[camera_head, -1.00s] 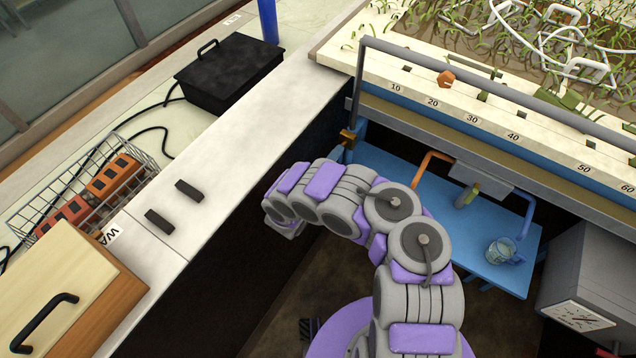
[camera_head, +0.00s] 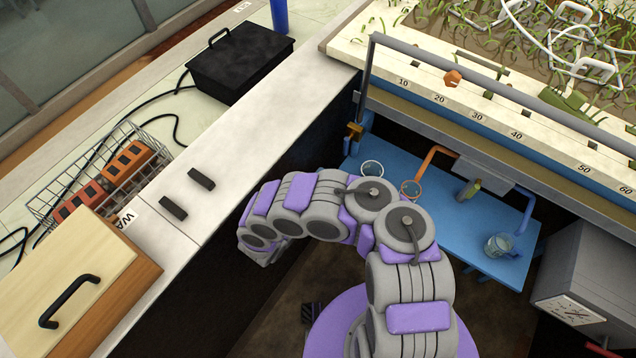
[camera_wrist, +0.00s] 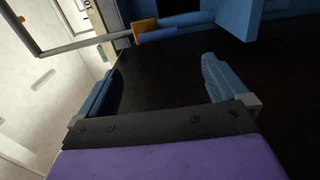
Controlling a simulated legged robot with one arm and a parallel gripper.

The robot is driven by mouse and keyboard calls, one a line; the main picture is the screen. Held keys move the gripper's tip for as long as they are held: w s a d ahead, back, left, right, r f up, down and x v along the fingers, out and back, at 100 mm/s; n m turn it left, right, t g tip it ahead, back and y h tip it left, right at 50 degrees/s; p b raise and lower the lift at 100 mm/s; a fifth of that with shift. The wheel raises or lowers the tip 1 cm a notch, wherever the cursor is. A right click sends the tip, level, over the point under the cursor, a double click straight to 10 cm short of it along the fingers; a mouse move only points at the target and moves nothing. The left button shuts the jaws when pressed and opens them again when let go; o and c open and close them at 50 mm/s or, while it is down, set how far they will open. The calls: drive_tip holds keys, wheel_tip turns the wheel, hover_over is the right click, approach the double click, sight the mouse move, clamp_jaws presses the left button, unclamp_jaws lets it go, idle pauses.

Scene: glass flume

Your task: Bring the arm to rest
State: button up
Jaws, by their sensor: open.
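My arm, grey with purple panels, is bent in the head view, its end pointing left and down beside the white counter (camera_head: 215,165). My gripper (camera_wrist: 165,85) shows in the wrist view with its two blue fingers wide apart and nothing between them. In the head view its fingers are hidden behind the wrist, near the dark gap beside the counter. Dark space lies beyond the fingers in the wrist view.
A black box (camera_head: 240,65), a wire basket (camera_head: 135,160) and a wooden box (camera_head: 65,260) sit left. A grey cabinet (camera_head: 595,270) stands right.

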drive_tip(key=shift+w+d+r, duration=0.1)
idle(0.3)
drive_tip(key=w+d+r+m+g+h, duration=0.3)
drive_tip(key=d+r+m+g+h, duration=0.35)
drive_tip(key=d+r, duration=1.2)
drive_tip(key=s+d+r+m+g+h, duration=0.1)
drive_tip(key=s+d+r+m+g, duration=0.1)
drive_tip(key=s+d+r+g, duration=0.5)
drive_tip(key=s+d+r+m+g+h, duration=0.1)
drive_tip(key=s+d+r+m+g, duration=0.25)
drive_tip(key=r, duration=0.45)
drive_tip(key=s+r+m+g+y, duration=0.15)
drive_tip(key=s+y, duration=0.25)
drive_tip(key=s, duration=0.4)
drive_tip(key=s+r+m+g+y, duration=0.1)
drive_tip(key=s+r+g+y, duration=0.2)
drive_tip(key=s+y, duration=0.35)
drive_tip(key=s+a+f+n+t+y, duration=0.1)
drive_tip(key=s+a+n+t+y, duration=0.3)
drive_tip(key=s+a+y, duration=0.4)
drive_tip(key=s+a+t, duration=0.1)
drive_tip(key=s+a, duration=0.4)
drive_tip(key=a, duration=0.4)
drive_tip(key=shift+y, duration=0.3)
